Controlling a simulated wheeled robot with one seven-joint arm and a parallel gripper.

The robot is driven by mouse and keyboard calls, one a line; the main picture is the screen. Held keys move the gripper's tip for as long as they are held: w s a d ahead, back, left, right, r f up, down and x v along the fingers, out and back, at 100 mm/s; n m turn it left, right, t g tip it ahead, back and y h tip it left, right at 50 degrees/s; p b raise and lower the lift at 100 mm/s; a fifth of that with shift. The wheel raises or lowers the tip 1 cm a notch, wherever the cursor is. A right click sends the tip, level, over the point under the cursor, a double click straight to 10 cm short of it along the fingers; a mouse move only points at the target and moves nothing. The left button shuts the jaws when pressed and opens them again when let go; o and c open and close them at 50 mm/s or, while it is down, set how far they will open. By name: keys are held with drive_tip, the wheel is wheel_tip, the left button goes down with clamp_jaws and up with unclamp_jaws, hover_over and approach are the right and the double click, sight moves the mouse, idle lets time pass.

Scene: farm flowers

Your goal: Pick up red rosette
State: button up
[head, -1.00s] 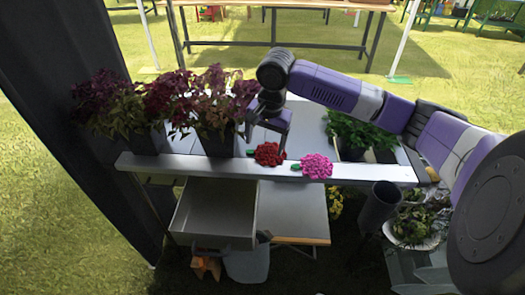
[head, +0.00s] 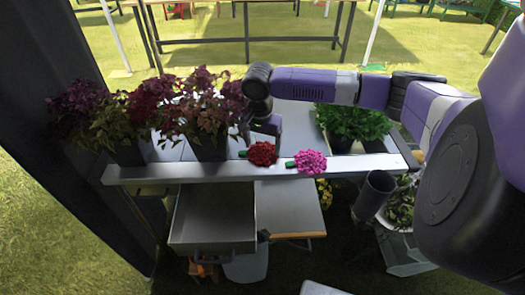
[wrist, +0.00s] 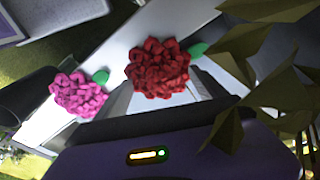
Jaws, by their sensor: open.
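The red rosette (head: 262,154), a round ruffled flower with a green leaf on its left, lies on the grey ledge (head: 370,166) at the front of the table. In the wrist view the red rosette (wrist: 158,68) lies ahead of the jaws, roughly between the two fingers. My gripper (head: 262,140) is open and empty, just above and behind the red rosette in the head view. It also shows in the wrist view (wrist: 160,98). I cannot tell whether a finger touches the rosette.
A pink rosette (head: 310,161) lies on the ledge just right of the red one. Dark-leaved potted plants (head: 205,110) stand close on the left, their leaves near my gripper. A green plant (head: 350,122) stands at right. An open drawer (head: 212,218) is below the ledge.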

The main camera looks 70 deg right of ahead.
sight(263, 147)
drive_tip(key=shift+f, duration=0.7)
drive_tip(key=c, duration=1.4)
wheel_tip(263, 147, up, 20)
drive_tip(key=shift+r, duration=0.1)
